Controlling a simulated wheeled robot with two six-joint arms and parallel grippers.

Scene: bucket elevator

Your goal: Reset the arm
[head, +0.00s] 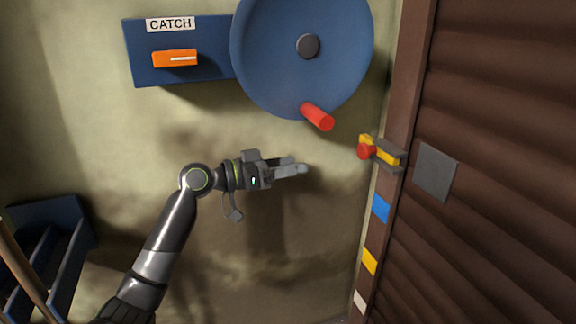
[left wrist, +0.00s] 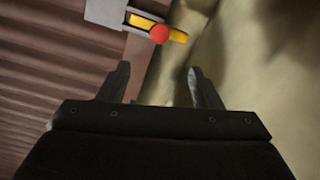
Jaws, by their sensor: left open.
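My left gripper (head: 300,168) is open and empty in the head view, below the blue wheel and left of the yellow latch. Its two fingers also show apart in the left wrist view (left wrist: 160,85), with nothing between them. My left arm comes in from the bottom left. My right gripper is in neither view.
A blue wheel (head: 270,60) with a red handle (head: 317,117) is on the wall above my gripper. Left of it is a panel labelled CATCH with an orange lever (head: 175,58). A yellow latch with a red knob (head: 367,151) sits beside the brown slatted door (head: 500,180). A blue rack (head: 65,250) stands at lower left.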

